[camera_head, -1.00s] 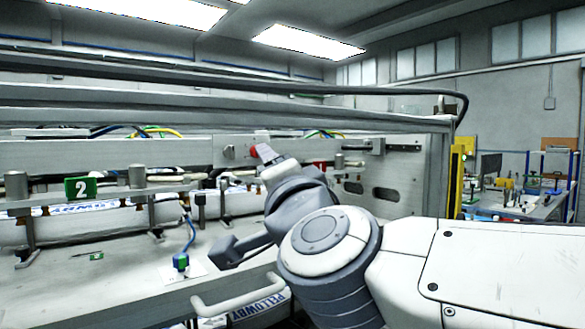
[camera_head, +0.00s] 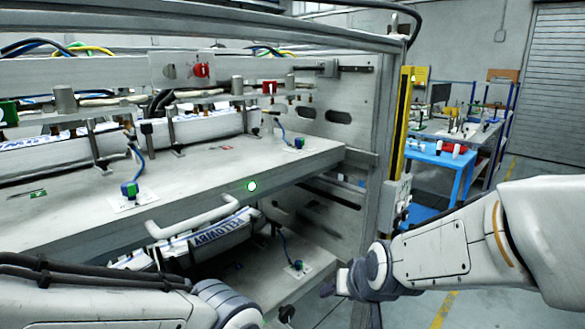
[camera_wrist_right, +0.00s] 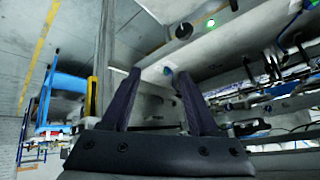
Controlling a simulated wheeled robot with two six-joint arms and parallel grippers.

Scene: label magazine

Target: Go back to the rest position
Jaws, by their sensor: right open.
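My right gripper (camera_head: 332,286) is in front of the rack's lower right side, clear of the shelves, and holds nothing that I can see. In the right wrist view its two dark fingers (camera_wrist_right: 158,74) stand apart with nothing between them. My left arm (camera_head: 215,300) comes in at the lower left, in front of the machine; its gripper does not show.
The metal rack (camera_head: 330,160) carries a red knob (camera_head: 201,70) on its back panel. A handle (camera_head: 205,218) sticks out from its shelf, near my left arm. A blue table (camera_head: 440,165) stands behind on the right. Floor is free at the right.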

